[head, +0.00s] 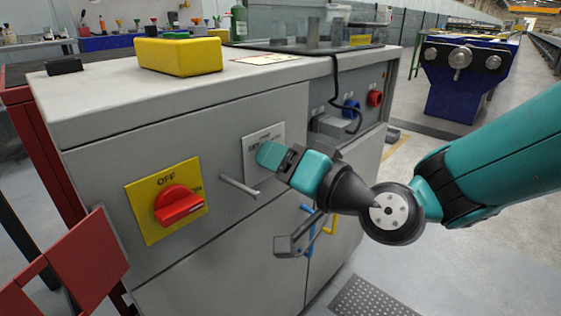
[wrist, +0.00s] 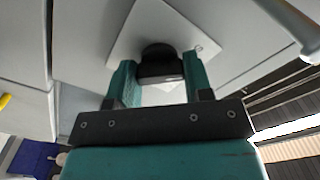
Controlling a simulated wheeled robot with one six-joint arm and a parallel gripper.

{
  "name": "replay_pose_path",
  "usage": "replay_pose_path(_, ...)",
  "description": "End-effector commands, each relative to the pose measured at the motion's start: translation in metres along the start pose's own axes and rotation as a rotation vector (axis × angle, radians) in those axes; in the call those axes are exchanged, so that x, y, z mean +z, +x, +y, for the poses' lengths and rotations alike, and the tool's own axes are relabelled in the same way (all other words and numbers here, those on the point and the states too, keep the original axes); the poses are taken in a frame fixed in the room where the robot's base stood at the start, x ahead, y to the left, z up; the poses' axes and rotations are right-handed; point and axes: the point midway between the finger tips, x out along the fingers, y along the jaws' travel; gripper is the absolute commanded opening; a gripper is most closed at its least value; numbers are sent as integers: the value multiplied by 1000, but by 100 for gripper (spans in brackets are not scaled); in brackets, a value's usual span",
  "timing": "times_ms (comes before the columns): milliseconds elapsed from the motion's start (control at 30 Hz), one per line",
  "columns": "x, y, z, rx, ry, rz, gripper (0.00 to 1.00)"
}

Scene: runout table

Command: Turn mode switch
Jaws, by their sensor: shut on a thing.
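The mode switch is a black knob (wrist: 158,57) on a pale square plate (wrist: 125,48) in the wrist view. My gripper (wrist: 160,82) has its two teal fingers on either side of the knob and is shut on it. In the head view the plate (head: 251,143) is on the cabinet front, with partly covered lettering. My gripper (head: 279,158) is in front of it there and hides the knob. The knob's pointer setting cannot be read.
A red rotary switch (head: 178,205) on a yellow OFF/ON plate is left on the grey cabinet (head: 110,110). A metal handle (head: 238,187) sticks out between the two plates. A yellow box (head: 178,56) lies on top. Blue and red connectors are farther right.

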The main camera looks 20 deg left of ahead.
Motion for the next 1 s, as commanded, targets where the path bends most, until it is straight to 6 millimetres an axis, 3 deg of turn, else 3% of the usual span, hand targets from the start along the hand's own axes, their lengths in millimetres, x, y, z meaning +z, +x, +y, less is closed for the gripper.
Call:
replay_pose_path(33,0,0,1,2,0,-1,49)
replay_pose_path(133,0,0,1,2,1,-1,72)
replay_pose_path(667,1,-6,1,2,1,-1,72)
replay_pose_path(767,1,-19,2,3,3,0,72)
replay_pose_path(1000,2,-78,5,7,3,2,72)
